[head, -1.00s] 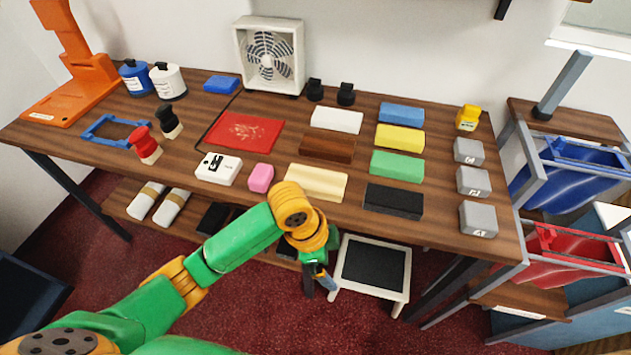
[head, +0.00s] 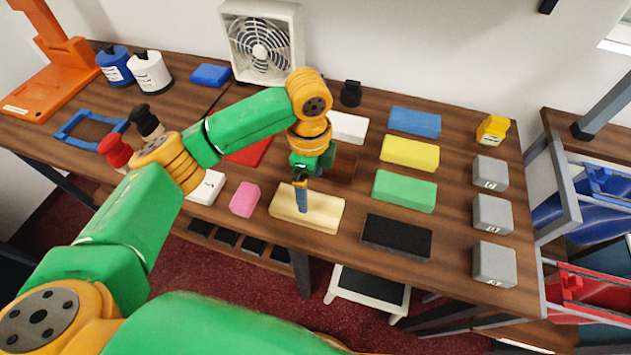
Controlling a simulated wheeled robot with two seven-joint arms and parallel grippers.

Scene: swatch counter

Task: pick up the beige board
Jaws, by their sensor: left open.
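The beige board (head: 322,212) lies flat on the wooden counter near its front edge, between a pink block and a black board. My left gripper (head: 302,203) is over the left-middle part of the beige board, pointing down, with its blue fingers in front of the board. It is open; I cannot tell whether the fingers touch the board. My left arm hides part of the counter behind. My right gripper is not in view.
The pink block (head: 245,199) is close on the left and the black board (head: 397,236) close on the right. A brown board (head: 343,167) lies just behind, partly hidden.

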